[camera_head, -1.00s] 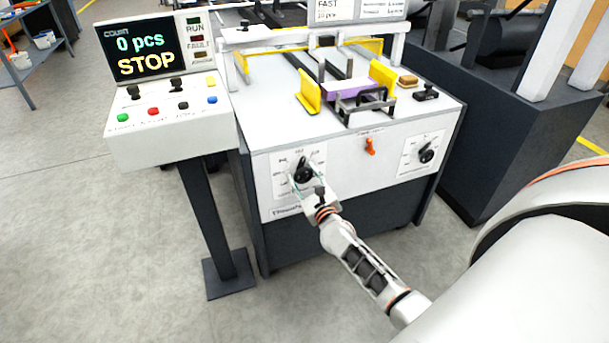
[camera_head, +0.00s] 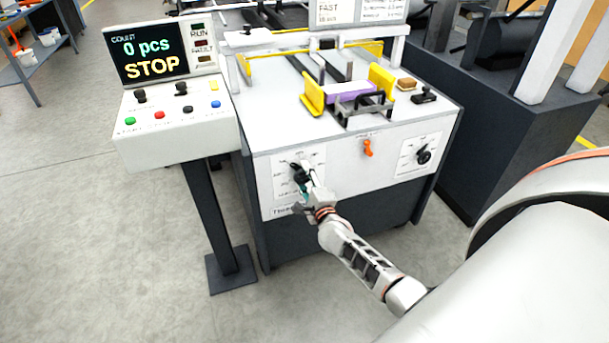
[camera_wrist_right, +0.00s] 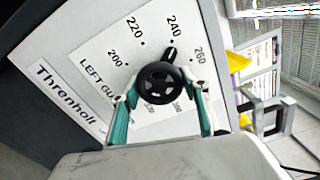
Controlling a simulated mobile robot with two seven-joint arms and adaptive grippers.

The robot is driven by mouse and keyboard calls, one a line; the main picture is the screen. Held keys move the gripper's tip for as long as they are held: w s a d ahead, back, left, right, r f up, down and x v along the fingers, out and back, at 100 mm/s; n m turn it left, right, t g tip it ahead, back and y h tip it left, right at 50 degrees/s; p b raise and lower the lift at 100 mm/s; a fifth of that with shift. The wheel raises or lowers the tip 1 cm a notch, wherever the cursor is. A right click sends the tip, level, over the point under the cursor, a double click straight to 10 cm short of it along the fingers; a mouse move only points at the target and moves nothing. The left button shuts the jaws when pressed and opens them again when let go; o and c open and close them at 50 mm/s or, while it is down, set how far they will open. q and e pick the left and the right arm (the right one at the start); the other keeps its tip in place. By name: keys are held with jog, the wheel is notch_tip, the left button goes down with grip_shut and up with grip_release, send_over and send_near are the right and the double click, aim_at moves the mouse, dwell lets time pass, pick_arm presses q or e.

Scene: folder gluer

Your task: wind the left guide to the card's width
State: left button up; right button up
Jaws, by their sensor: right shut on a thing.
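The left guide dial's black knob (camera_wrist_right: 160,83) sits on the machine's front panel, with its pointer near the 240 mark in the right wrist view. My right gripper (camera_head: 304,186) is on this knob; its teal fingers (camera_wrist_right: 163,112) lie on either side of it. The knob also shows in the head view (camera_head: 299,172), partly covered by the fingers. The yellow left guide (camera_head: 313,95) stands at the left side of the white-topped purple card stack (camera_head: 350,92); I cannot tell whether they touch. The yellow right guide (camera_head: 382,80) stands at its right. My left gripper is out of view.
A second dial (camera_head: 424,156) and an orange lever (camera_head: 368,147) are on the same panel. The control console (camera_head: 180,140) at left reads 0 pcs and STOP. A black metal bracket (camera_head: 362,106) stands before the cards. The floor in front is clear.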

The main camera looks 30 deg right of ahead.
jog(key=shift+r+n+p, duration=0.15)
jog(key=shift+n+p, duration=0.15)
jog(key=shift+n, duration=1.6)
jog(key=shift+n+p, duration=0.4)
jog(key=n+p, duration=0.1)
jog(key=n, duration=0.4)
jog(key=shift+n, duration=0.3)
jog(key=n+p, duration=0.1)
jog(key=n, duration=0.3)
jog(key=shift+a, duration=0.1)
jog(key=n, duration=0.4)
jog(key=shift+n, duration=0.5)
